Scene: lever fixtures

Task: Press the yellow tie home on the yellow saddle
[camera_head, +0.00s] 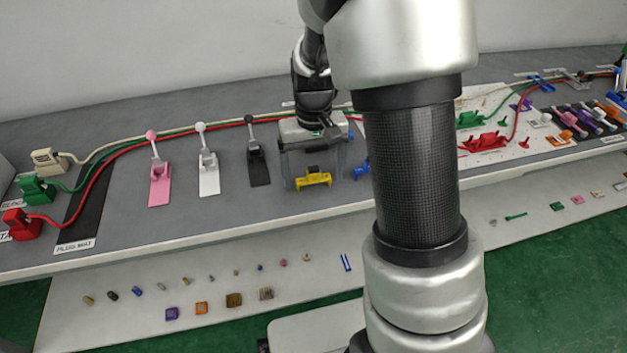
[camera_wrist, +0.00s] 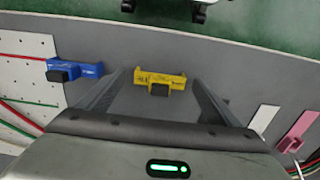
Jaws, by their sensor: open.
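The yellow saddle (camera_head: 313,179) sits on the grey bench top near its front edge, below my gripper (camera_head: 317,172). It also shows in the wrist view (camera_wrist: 147,78), near the picture's centre, with a dark block at its middle. My gripper is open. In the wrist view its two fingers stand on either side of the yellow saddle, apart from it, with nothing between them that I can see held. I cannot make out a yellow tie separate from the saddle.
A blue fixture (camera_wrist: 89,71) stands to the left of the yellow one in the wrist view. In the head view, black (camera_head: 258,165), white (camera_head: 208,180) and pink (camera_head: 159,187) levers stand to the left. Red and green cables run behind. My arm hides part of the bench.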

